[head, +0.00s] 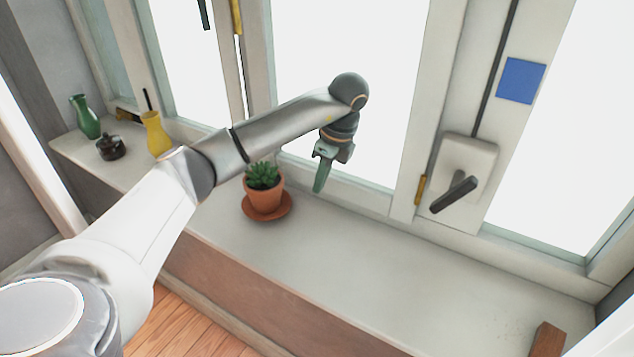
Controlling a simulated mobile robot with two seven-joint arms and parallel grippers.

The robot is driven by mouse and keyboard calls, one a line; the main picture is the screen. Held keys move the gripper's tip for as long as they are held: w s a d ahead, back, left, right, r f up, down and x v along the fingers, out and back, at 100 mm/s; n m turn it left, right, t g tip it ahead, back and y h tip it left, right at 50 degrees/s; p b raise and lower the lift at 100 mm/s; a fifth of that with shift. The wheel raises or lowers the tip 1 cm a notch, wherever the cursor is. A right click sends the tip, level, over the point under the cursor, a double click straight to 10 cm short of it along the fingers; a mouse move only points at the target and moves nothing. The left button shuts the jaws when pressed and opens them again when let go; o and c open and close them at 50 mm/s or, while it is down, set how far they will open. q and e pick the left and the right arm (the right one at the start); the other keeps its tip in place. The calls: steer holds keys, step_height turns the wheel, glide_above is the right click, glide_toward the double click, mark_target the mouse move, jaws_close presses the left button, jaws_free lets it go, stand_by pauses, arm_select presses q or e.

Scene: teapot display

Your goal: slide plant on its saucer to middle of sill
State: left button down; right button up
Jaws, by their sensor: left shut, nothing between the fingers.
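A green succulent plant (263,176) grows in a terracotta pot (265,196). The pot stands upright on a terracotta saucer (283,212), left of the middle of the pale window sill (370,256). My left gripper (320,187) points down just to the right of the pot, apart from it in the picture, near the window side. Its fingers are shut with nothing held. My right gripper is not in view.
A green vase (84,117), a small dark pot (110,147) and a yellow vase (156,134) stand at the sill's left end. A brown block (547,340) is at the right end. A window handle (453,194) juts out above the sill. The sill between plant and block is clear.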

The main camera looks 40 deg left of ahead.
mark_target(292, 209)
arm_select(q)
steer(key=x, duration=0.7)
steer(key=shift+s+f, duration=0.1)
steer(key=shift+f, duration=0.25)
steer(key=a, duration=0.2)
steer(key=shift+a+f, duration=0.1)
steer(key=shift+a, duration=0.2)
steer(key=shift+s+a+p, duration=0.15)
steer(key=shift+a+p, duration=0.15)
steer(key=shift+a, duration=0.5)
steer(key=shift+a, duration=0.4)
steer(key=a, duration=0.7)
steer(key=shift+s, duration=0.4)
